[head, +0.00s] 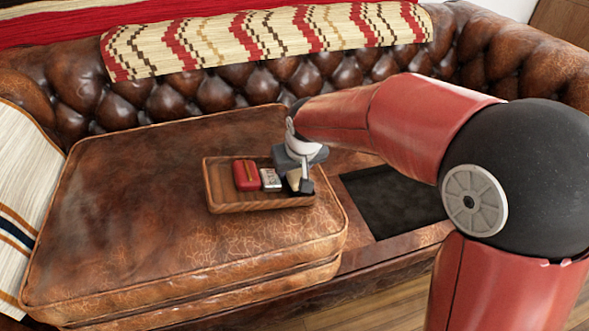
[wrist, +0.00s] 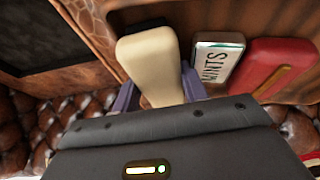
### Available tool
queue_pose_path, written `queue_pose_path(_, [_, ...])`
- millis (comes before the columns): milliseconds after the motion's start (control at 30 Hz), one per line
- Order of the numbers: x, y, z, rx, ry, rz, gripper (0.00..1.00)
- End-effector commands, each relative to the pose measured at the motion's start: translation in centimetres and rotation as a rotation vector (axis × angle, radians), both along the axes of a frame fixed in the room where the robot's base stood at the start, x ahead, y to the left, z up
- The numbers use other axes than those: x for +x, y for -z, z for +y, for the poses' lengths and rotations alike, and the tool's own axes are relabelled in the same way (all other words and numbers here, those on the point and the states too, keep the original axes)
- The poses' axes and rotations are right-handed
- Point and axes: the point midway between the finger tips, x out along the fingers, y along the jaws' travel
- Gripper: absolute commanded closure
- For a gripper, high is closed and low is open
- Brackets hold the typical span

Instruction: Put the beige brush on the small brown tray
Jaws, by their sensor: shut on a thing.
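The beige brush (wrist: 150,65) is between the fingers of my gripper (wrist: 158,90) in the wrist view, and the gripper is shut on it. In the head view my gripper (head: 299,180) is at the right end of the small brown tray (head: 262,207), with a little of the brush (head: 293,181) showing between the fingers.
A red object (head: 246,175) and a white mints tin (head: 270,179) lie in the tray, left of the brush. The tray sits on a brown leather cushion (head: 150,210). A dark open recess (head: 390,203) lies to its right. A tufted sofa back (head: 200,95) rises behind.

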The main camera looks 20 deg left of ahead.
Motion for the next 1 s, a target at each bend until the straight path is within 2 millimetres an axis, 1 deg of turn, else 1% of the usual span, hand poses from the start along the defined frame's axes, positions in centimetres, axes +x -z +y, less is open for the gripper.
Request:
queue_pose_path(33, [-0.7,1.7,0.1,-0.011,-0.005,0.028,0.85])
queue_pose_path(167, [-0.7,2.1,0.2,-0.010,-0.005,0.028,0.85])
queue_pose_path(267, [-0.8,2.1,0.2,-0.009,-0.006,0.029,0.85])
queue_pose_path(300, [-0.8,2.1,0.2,-0.010,-0.006,0.030,0.54])
queue_pose_path(433, [-0.8,2.1,0.1,-0.011,-0.004,0.030,0.37])
queue_pose_path(467, [-0.8,2.1,0.1,-0.011,-0.004,0.030,0.35])
queue_pose_path(667, [-0.7,2.2,0.0,-0.012,-0.001,0.031,0.35])
queue_pose_path(767, [-0.6,1.8,-0.1,-0.013,-0.001,0.030,0.35])
queue_pose_path(933, [-0.8,0.0,-0.3,-0.012,0.001,0.027,0.35])
queue_pose_path(1000, [-1.2,-1.5,-0.7,-0.011,0.003,0.024,0.35])
